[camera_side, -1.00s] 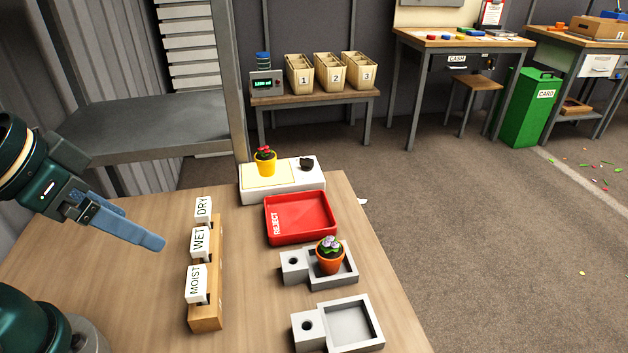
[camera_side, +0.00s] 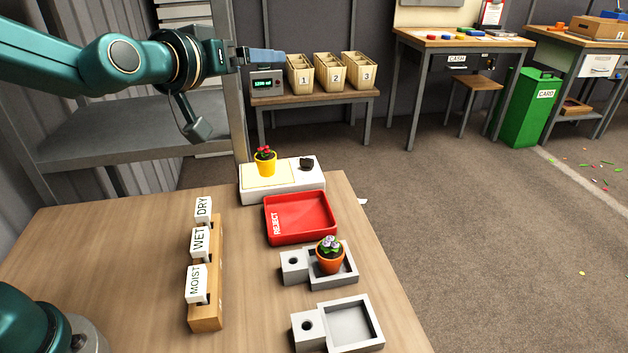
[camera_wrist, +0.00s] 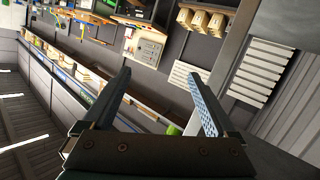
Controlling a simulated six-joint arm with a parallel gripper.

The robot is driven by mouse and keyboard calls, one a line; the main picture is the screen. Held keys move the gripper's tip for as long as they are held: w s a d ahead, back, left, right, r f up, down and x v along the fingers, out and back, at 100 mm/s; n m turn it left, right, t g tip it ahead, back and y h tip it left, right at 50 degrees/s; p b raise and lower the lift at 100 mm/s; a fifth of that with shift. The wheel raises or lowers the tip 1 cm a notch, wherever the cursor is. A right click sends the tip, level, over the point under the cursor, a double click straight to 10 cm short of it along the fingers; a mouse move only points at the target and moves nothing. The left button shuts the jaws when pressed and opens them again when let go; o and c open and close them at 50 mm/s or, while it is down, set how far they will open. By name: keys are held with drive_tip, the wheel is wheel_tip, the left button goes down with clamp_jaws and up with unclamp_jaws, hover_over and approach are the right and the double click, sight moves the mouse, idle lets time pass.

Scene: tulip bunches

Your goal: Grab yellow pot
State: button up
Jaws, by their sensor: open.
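The yellow pot (camera_side: 265,168) holds a small plant with red blooms. It stands upright on the left part of a white block (camera_side: 282,190) with a yellow-outlined pad, at the far end of the table. My gripper (camera_side: 283,56) is raised well above and behind the pot in the side view, pointing right, apart from it. In the wrist view my gripper (camera_wrist: 160,85) has its two fingers spread with nothing between them. The wrist view looks across the room and does not show the pot.
A red REJECT tray (camera_side: 300,218) lies just in front of the white block. An orange pot (camera_side: 330,260) with purple flowers sits in a grey holder; an empty grey holder (camera_side: 350,325) is nearer. A wooden rack (camera_side: 207,305) holds DRY, WET and MOIST tags. The table's left part is clear.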

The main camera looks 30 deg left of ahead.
drive_tip(key=w+a+f+n+y, duration=0.1)
drive_tip(key=w+a+f+y, duration=0.1)
drive_tip(key=w+f, duration=0.2)
drive_tip(key=n+y, duration=0.1)
drive_tip(key=y, duration=0.1)
hover_over(263, 162)
drive_tip(key=w, duration=0.1)
wheel_tip(263, 162, down, 6)
drive_tip(key=f+g, duration=0.1)
drive_tip(key=f, duration=0.2)
drive_tip(key=f+g, duration=0.1)
drive_tip(key=f, duration=0.3)
drive_tip(key=f+g, duration=0.1)
drive_tip(key=f, duration=0.3)
drive_tip(key=shift+s+a+f+m, duration=0.1)
drive_tip(key=shift+s+f+m, duration=0.2)
drive_tip(key=shift+m, duration=0.1)
drive_tip(key=shift+w+f, duration=0.1)
drive_tip(key=shift+x, duration=2.35)
